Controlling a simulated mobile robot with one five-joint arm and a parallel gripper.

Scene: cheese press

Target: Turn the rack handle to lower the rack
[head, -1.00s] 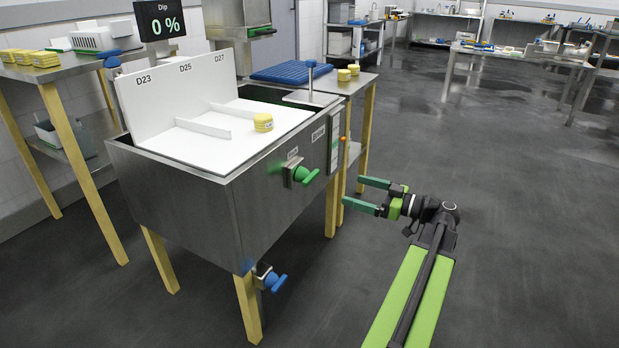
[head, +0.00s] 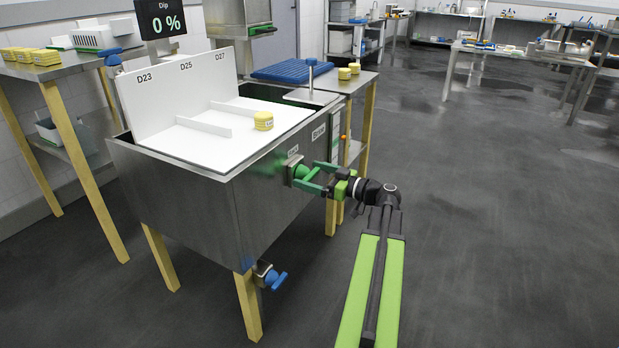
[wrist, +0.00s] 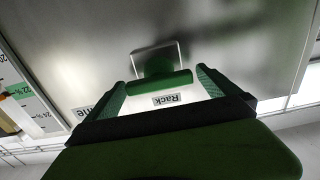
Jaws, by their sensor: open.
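The green rack handle (head: 300,171) is on the front right side of the steel tank (head: 187,202). In the wrist view the handle (wrist: 160,84) is a green bar on a square plate, beside an upside-down "Rack" label (wrist: 167,99). My gripper (head: 308,175) is open at the handle, one finger on each side of it. The wrist view shows gaps between the bar and the fingers; contact is not clear. The white rack (head: 245,121) stands at the top of the tank with one yellow cheese (head: 263,121) on it. The display (head: 161,17) reads Dip 0 %.
A blue valve handle (head: 273,277) sits low on the tank. Another table (head: 72,65) with cheeses stands at left. The floor (head: 500,230) at right is clear.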

